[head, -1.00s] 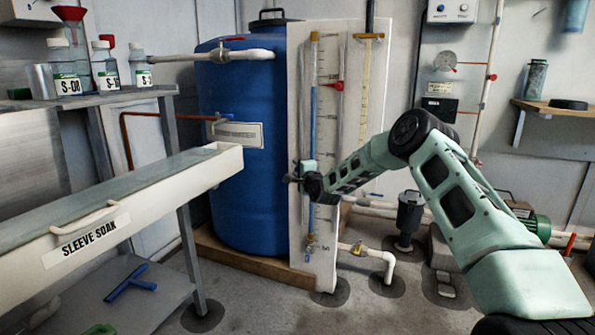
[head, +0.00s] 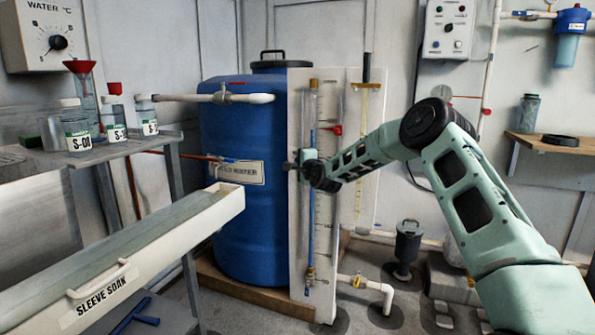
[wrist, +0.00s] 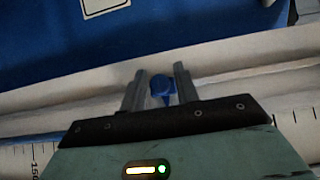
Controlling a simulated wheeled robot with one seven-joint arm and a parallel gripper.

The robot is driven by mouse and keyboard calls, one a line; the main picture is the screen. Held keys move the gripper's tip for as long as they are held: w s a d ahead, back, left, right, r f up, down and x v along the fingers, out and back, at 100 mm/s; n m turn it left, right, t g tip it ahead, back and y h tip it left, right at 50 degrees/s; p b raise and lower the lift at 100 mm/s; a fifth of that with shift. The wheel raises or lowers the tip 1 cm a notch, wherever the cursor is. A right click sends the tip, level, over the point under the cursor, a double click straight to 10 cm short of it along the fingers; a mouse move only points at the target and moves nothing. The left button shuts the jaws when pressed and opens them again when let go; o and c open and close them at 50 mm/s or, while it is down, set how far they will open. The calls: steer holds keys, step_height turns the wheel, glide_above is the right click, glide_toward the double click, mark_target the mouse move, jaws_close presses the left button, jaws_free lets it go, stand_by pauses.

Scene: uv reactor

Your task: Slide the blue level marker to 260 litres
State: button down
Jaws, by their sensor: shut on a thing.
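The blue level marker (wrist: 163,86) sits between the two fingers of my gripper (wrist: 160,82) in the wrist view. My gripper is shut on it. In the head view my gripper (head: 297,165) is at the tall white gauge board (head: 325,215) in front of the blue tank (head: 243,130). It is at about mid-height on the clear sight tube (head: 312,105) and below a red pointer (head: 336,130). My gripper and wrist partly hide the marker and the nearby scale. A "150" shows near the left edge of the wrist view, but the litre value at the marker cannot be read.
A white pipe with a valve (head: 230,98) crosses the tank top at left. The sleeve soak trough (head: 150,240) reaches toward the tank at left. A second gauge (head: 363,140) stands right of the board. A low outlet pipe (head: 375,288) is at its foot.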

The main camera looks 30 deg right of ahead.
steer(key=shift+r+p, duration=0.4)
steer(key=shift+r, duration=1.05)
steer(key=c, duration=1.4)
jaws_free()
steer(key=shift+o, duration=0.2)
steer(key=shift+s, duration=0.1)
steer(key=s+a+p, duration=0.2)
steer(key=s, duration=1.5)
steer(key=shift+p, duration=0.4)
steer(key=shift+a, duration=0.1)
